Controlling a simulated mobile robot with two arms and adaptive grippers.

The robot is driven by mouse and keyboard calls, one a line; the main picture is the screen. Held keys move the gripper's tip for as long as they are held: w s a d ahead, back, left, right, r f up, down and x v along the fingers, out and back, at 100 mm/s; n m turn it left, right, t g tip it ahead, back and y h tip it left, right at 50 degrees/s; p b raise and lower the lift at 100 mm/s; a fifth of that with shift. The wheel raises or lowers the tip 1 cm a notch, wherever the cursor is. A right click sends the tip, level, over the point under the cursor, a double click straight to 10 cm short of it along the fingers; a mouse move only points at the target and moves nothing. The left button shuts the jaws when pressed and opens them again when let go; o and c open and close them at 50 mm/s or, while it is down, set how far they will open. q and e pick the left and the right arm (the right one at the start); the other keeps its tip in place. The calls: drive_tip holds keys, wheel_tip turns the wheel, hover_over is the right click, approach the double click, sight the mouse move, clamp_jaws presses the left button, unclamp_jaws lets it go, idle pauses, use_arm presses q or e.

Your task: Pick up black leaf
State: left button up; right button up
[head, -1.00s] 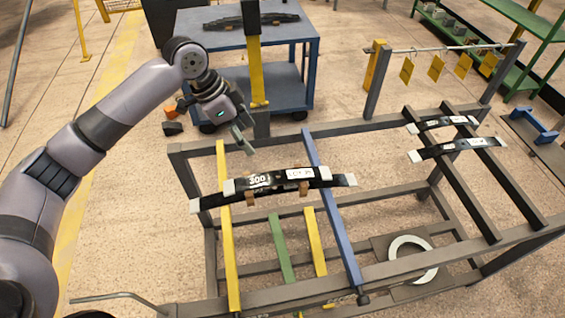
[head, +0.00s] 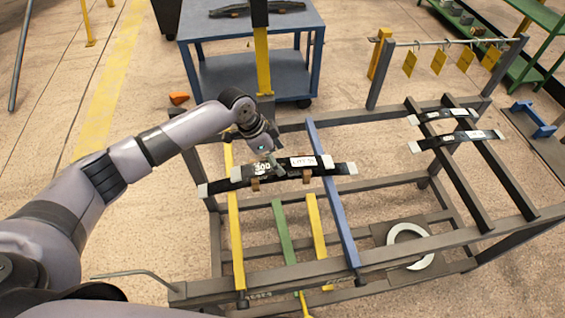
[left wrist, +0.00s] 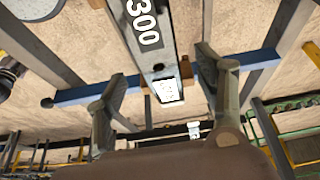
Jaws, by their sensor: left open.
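The black leaf (head: 300,163) is a long dark spring strip with white labels and grey ends. It rests across the yellow and blue bars of the near rack in the head view. In the left wrist view the leaf (left wrist: 148,52) shows the number 300 and a white label. My left gripper (head: 272,172) is over the left part of the leaf in the head view. In the left wrist view its two fingers (left wrist: 162,92) are spread apart, one on each side of the leaf. Whether they touch it cannot be told. My right gripper is not in view.
Two more dark leaves (head: 463,136) lie across the rack's right-hand bars. The grey rack frame (head: 420,252) surrounds the leaf, with a blue bar (head: 328,192) under it. A blue cart (head: 205,28) stands behind. A metal ring (head: 410,245) lies low in the rack.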

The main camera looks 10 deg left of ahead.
sight(283, 166)
use_arm(q)
drive_tip(key=shift+x, duration=1.4)
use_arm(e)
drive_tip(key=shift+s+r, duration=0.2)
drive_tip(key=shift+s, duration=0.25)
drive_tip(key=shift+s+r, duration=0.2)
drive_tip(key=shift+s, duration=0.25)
use_arm(q)
drive_tip(key=shift+c, duration=0.3)
drive_tip(key=c, duration=1.2)
drive_tip(key=shift+d+r, duration=0.1)
drive_tip(key=shift+r, duration=0.05)
drive_tip(key=shift+c, duration=0.6)
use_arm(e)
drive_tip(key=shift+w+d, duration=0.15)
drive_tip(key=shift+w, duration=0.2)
use_arm(q)
drive_tip(key=shift+w+r, duration=0.1)
drive_tip(key=shift+r, duration=0.05)
